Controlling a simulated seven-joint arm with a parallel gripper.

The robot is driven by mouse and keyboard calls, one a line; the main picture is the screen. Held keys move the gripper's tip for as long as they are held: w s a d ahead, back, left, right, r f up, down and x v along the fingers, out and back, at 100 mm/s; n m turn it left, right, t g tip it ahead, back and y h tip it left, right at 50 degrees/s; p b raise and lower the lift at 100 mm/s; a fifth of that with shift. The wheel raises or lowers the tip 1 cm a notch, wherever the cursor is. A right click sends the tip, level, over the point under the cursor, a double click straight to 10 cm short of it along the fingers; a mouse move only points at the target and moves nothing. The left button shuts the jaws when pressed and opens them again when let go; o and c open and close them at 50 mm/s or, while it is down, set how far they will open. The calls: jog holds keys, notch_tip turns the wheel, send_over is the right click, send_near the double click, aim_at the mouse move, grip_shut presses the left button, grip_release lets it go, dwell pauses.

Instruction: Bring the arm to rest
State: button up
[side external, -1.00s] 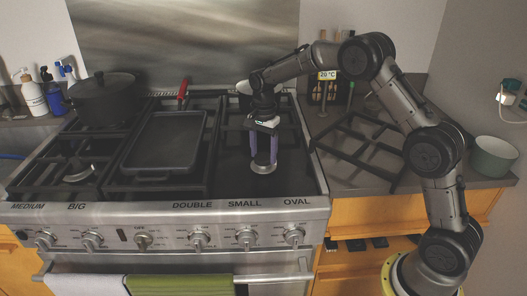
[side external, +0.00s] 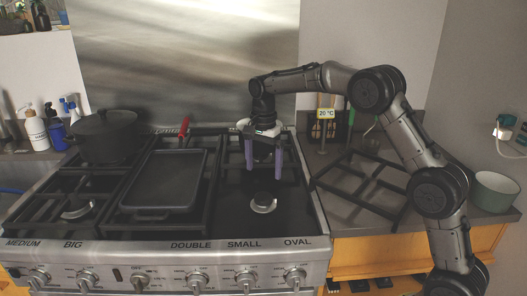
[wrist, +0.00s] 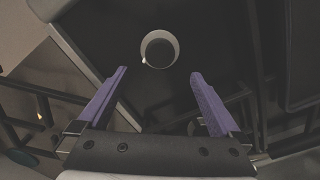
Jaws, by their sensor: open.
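My gripper (side external: 264,169) has two purple fingers, spread apart with nothing between them. It points down over the right part of the stove, above and apart from a bare round burner (side external: 263,202) with a pale rim. In the wrist view my gripper (wrist: 159,74) is open. The burner (wrist: 160,50) shows there as a pale ring with a dark middle, beyond the fingertips on the dark stove top.
A black grate (side external: 362,182) lies on the right counter, near a grey-green bowl (side external: 495,191). A lidded black pot (side external: 104,135) stands at the back left. Bottles (side external: 37,129) stand far left.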

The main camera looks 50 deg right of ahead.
jog(key=s+a+r+t, duration=0.2)
jog(key=s+r, duration=0.2)
jog(key=r, duration=1)
jog(key=s+a+r+n+t, duration=0.1)
jog(key=s+r+n, duration=0.1)
jog(key=s, duration=0.5)
jog(key=s+a+r+n+t, duration=0.1)
jog(key=s+a+r, duration=0.15)
jog(key=s, duration=0.35)
jog(key=s+f+n+t, duration=0.1)
jog(key=s+f+n, duration=1.1)
jog(key=s, duration=0.5)
jog(key=shift+a+f+n+t, duration=0.25)
jog(key=shift+f+n+t, duration=0.05)
jog(key=shift+f+n, duration=0.1)
